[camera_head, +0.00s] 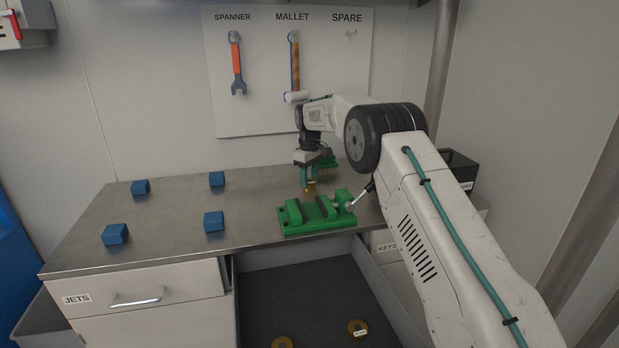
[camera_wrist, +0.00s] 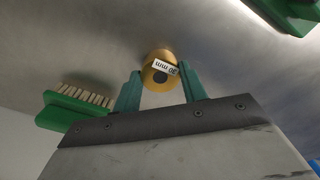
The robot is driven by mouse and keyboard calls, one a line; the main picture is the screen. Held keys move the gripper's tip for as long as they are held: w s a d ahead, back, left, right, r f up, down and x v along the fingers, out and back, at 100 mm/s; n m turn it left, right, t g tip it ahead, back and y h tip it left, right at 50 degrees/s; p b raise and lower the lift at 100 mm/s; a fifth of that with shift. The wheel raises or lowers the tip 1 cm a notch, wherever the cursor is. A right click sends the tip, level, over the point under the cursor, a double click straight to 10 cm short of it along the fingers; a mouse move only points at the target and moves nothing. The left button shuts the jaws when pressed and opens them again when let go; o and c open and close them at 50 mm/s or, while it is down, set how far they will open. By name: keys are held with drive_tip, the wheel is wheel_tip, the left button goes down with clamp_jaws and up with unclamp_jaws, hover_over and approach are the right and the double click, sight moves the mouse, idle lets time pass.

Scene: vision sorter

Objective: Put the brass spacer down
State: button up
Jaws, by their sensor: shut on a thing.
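The brass spacer (camera_wrist: 157,74) is a short golden cylinder with a dark centre hole and a white "30 mm" label in the wrist view. My gripper (camera_wrist: 160,88) has its two teal fingers shut on it from either side. In the head view my gripper (camera_head: 310,184) points down over the bench, behind the green vise, and the spacer (camera_head: 310,187) shows small and golden at its fingertips. The spacer is at or just above the bench top; I cannot tell whether it touches.
The green vise (camera_head: 317,226) stands close in front of my gripper. A green brush (camera_wrist: 62,118) lies beside the spacer. Several blue blocks (camera_head: 115,235) sit on the left of the metal bench (camera_head: 170,208). An open drawer below holds brass rings (camera_head: 357,328). Bench between blocks and vise is clear.

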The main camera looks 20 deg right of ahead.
sight(310, 181)
drive_tip(key=o, duration=1.2)
wheel_tip(310, 181, up, 12)
drive_tip(key=r, duration=0.1)
drive_tip(key=s+d+r+m, duration=0.1)
drive_tip(key=s+r+m, duration=0.1)
drive_tip(key=s+r, duration=0.95)
drive_tip(key=s+d+r+m, duration=0.1)
drive_tip(key=s+r, duration=0.1)
drive_tip(key=s, duration=0.7)
drive_tip(key=s+r+m, duration=0.1)
drive_tip(key=s+r, duration=0.1)
drive_tip(key=s, duration=0.6)
drive_tip(key=s+f+m, duration=0.1)
drive_tip(key=s+f, duration=0.3)
drive_tip(key=s, duration=0.7)
drive_tip(key=s+f+m+t, duration=0.1)
drive_tip(key=s+f, duration=0.3)
drive_tip(key=s, duration=0.7)
drive_tip(key=s+d+f+m, duration=0.1)
drive_tip(key=s+f, duration=0.4)
drive_tip(key=s, duration=0.6)
drive_tip(key=shift+s+f+m, duration=0.1)
drive_tip(key=shift+s+m, duration=0.05)
drive_tip(key=shift+m, duration=0.25)
